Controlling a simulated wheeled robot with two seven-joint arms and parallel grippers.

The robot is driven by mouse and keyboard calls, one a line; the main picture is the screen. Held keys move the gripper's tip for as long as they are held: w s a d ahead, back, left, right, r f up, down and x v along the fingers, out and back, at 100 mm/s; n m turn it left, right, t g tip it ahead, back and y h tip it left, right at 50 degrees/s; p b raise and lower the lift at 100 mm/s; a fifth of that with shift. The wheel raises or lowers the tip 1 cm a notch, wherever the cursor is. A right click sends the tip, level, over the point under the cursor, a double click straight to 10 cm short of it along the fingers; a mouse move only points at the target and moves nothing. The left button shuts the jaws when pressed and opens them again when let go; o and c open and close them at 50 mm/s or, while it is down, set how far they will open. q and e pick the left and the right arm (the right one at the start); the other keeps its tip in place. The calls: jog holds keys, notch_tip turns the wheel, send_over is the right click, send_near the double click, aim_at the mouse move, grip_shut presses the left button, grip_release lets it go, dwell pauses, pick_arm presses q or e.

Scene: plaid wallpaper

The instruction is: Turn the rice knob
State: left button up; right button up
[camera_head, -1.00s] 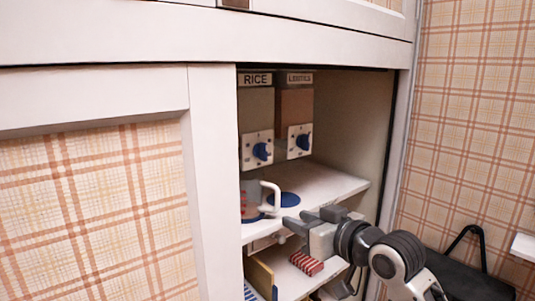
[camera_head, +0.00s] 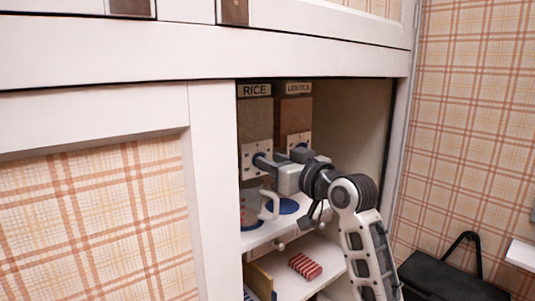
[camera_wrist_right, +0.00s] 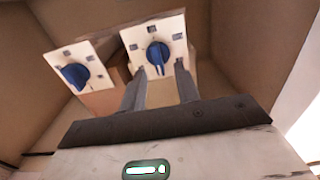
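The rice dispenser (camera_head: 255,120), labelled RICE, stands at the left inside the open cabinet. Its white dial plate (camera_head: 248,167) shows, but my right gripper (camera_head: 267,158) mostly covers its blue knob in the head view. In the right wrist view, the rice knob (camera_wrist_right: 158,54) appears near and between the tips of my right fingers (camera_wrist_right: 160,72). The fingers are spread, with a gap around the knob; I cannot tell whether they touch it. The lentils knob (camera_wrist_right: 75,75) lies to the left there. My left gripper is out of view.
The lentils dispenser (camera_head: 294,114) stands right beside the rice one. A red-striped item (camera_head: 305,266) lies lower. The cabinet frame (camera_head: 212,170) bounds the opening at the left.

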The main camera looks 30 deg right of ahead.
jog(key=shift+w+a, duration=0.1)
jog(key=shift+w, duration=1.15)
grip_shut()
